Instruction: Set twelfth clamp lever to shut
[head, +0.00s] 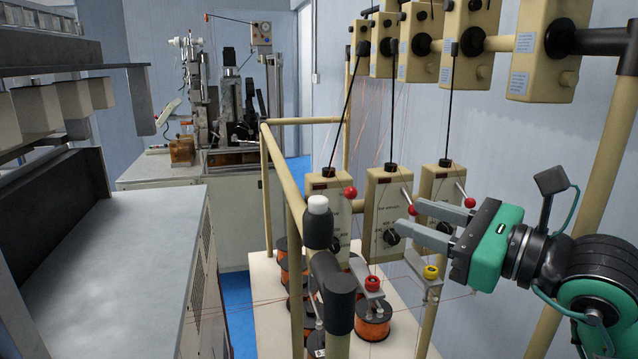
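Several cream tension boxes on the rack carry clamp levers with red ball ends. One red-ended lever (350,192) is on the left box (327,208), one lever (408,197) is on the middle box (379,205), and one lever (463,192) is on the right box (441,183). I cannot tell which is the twelfth. My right gripper (407,213) is open, its two grey fingers apart and pointing left. The middle lever's red ball appears at the fingertips; contact is unclear. The fingers partly cover the right box. My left gripper is out of view.
More cream boxes (465,45) hang along the upper rail. Beige posts (283,170) and black-capped rods (333,290) stand before the boxes. Orange wire spools (372,322) sit below. A grey bench (125,265) is at the left, and a winding machine (235,125) stands behind.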

